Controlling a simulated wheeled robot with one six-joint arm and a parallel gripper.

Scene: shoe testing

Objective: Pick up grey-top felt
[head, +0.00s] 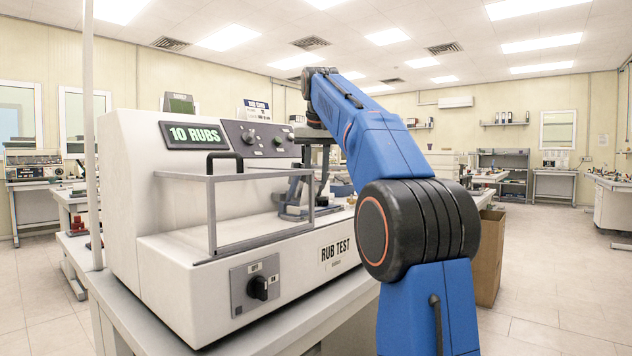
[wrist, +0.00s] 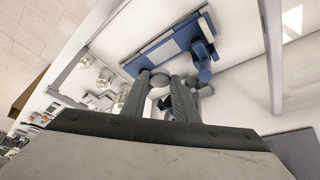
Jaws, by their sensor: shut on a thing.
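My gripper (wrist: 162,82) shows in the wrist view with its two dark fingers closed in around a small round grey piece (wrist: 160,79). The piece sits between the fingertips and looks like the grey-top felt; the fingers hide part of it. In the head view my blue arm reaches toward the rub test machine (head: 170,270), and I cannot make out the fingertips or the felt there.
In the wrist view a blue and grey fixture (wrist: 165,48) lies just beyond the fingertips. Several small pale round items (wrist: 104,78) stand at the left. The machine's clear guard frame (head: 212,215) stands at its front. A cardboard box (head: 488,258) stands at the right.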

